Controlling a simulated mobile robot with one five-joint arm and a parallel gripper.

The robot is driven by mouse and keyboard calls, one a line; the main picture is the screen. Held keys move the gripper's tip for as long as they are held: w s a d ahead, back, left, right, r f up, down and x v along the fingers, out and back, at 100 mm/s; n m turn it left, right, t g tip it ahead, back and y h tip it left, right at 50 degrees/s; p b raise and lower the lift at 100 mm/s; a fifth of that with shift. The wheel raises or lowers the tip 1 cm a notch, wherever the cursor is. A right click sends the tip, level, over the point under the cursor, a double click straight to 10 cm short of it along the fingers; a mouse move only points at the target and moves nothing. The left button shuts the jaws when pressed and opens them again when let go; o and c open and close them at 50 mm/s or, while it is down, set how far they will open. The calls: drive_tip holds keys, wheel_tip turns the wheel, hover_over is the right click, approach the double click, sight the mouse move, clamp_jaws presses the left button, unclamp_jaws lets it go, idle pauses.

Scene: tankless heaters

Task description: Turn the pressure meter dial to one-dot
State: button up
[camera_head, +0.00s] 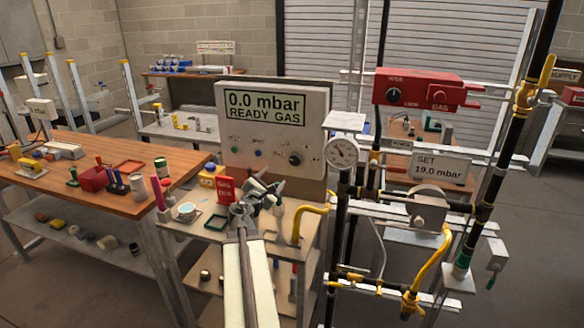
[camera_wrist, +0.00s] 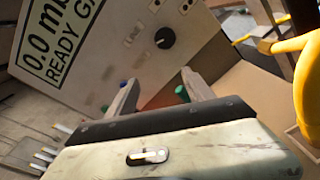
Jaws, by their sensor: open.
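The pressure meter (camera_head: 272,120) is a pale upright box whose screen reads "0.0 mbar READY GAS". Its black dial (camera_head: 295,158) sits at the lower right of the front panel. The dial also shows in the wrist view (camera_wrist: 165,38), up and beyond the fingertips. The marks around it are too small to read, so its setting is unclear. My gripper (camera_head: 262,190) is open and empty, in front of the panel, lower and left of the dial. In the wrist view its two fingers (camera_wrist: 158,80) are spread apart, and neither touches the dial.
A red card (camera_head: 225,189), a teal-rimmed cup (camera_head: 187,211) and small items crowd the bench by my gripper. A yellow hose (camera_head: 308,222) rises at right, near a round gauge (camera_head: 342,152) and black pipework. A wooden workbench (camera_head: 85,152) stands left.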

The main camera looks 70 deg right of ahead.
sight(294, 161)
drive_tip(key=s+d+n, duration=0.1)
drive_tip(key=d, duration=0.2)
drive_tip(key=s+d+r+n, duration=0.1)
drive_tip(key=d, duration=0.3)
drive_tip(key=s+d, duration=0.1)
drive_tip(key=d, duration=0.2)
drive_tip(key=shift+s+d+r+n+h, duration=0.25)
drive_tip(key=shift+s+n+h, duration=0.15)
drive_tip(key=shift+a, duration=0.1)
clamp_jaws()
